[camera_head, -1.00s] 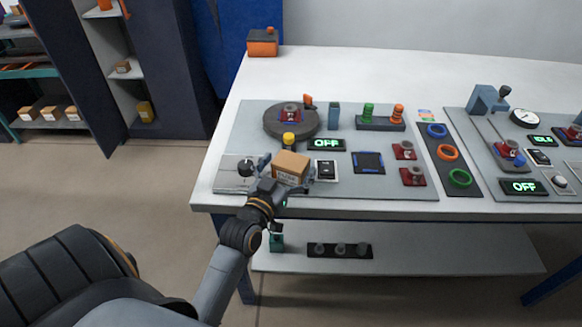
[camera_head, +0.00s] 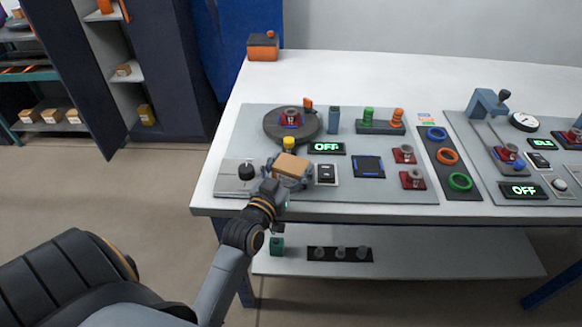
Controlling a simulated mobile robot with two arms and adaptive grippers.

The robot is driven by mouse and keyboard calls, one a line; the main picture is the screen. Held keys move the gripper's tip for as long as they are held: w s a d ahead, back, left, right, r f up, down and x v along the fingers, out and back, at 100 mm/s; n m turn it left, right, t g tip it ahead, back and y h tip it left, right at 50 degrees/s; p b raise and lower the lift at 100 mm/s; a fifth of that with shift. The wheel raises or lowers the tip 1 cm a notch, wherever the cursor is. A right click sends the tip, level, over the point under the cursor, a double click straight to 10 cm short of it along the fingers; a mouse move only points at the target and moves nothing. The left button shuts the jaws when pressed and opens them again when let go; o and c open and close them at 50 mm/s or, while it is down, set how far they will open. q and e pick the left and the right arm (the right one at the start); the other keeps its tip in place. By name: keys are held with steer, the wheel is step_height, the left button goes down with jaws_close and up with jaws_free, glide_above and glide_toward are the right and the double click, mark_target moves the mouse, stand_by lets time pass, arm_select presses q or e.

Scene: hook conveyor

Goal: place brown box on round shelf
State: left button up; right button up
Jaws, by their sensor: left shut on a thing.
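The brown box (camera_head: 292,167) is a small cardboard box above the left panel, near its front edge. My left gripper (camera_head: 288,176) is shut on the box, with its fingers around the box's sides. The round shelf could be the dark round disc (camera_head: 280,131) at the panel's back left; it carries a red and blue part with a grey top (camera_head: 291,117). The box is in front of the disc and apart from it. My right gripper is not in view.
A yellow-topped post (camera_head: 288,144) stands between the box and disc. A black knob (camera_head: 246,172), an OFF display (camera_head: 326,148) and a switch (camera_head: 326,173) are close by. An orange box (camera_head: 263,47) sits at the table's back left corner. The table's back is clear.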

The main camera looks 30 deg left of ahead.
mark_target(291, 164)
arm_select(q)
step_height(291, 164, up, 4)
steer(key=p, duration=0.4)
steer(key=s+d+r+m+h+p, duration=0.1)
steer(key=s+d+r+h+p, duration=0.1)
steer(key=s+d+r+p, duration=0.7)
steer(key=s+d+r, duration=0.3)
steer(key=s+d, duration=0.1)
steer(key=s, duration=0.1)
steer(key=shift+s+r+m+h+p, duration=0.2)
steer(key=shift+s+m+h+p, duration=0.1)
steer(key=shift+m+h+p, duration=0.1)
steer(key=shift+s+d+r, duration=0.1)
steer(key=shift+d+r, duration=0.1)
steer(key=shift+d, duration=0.05)
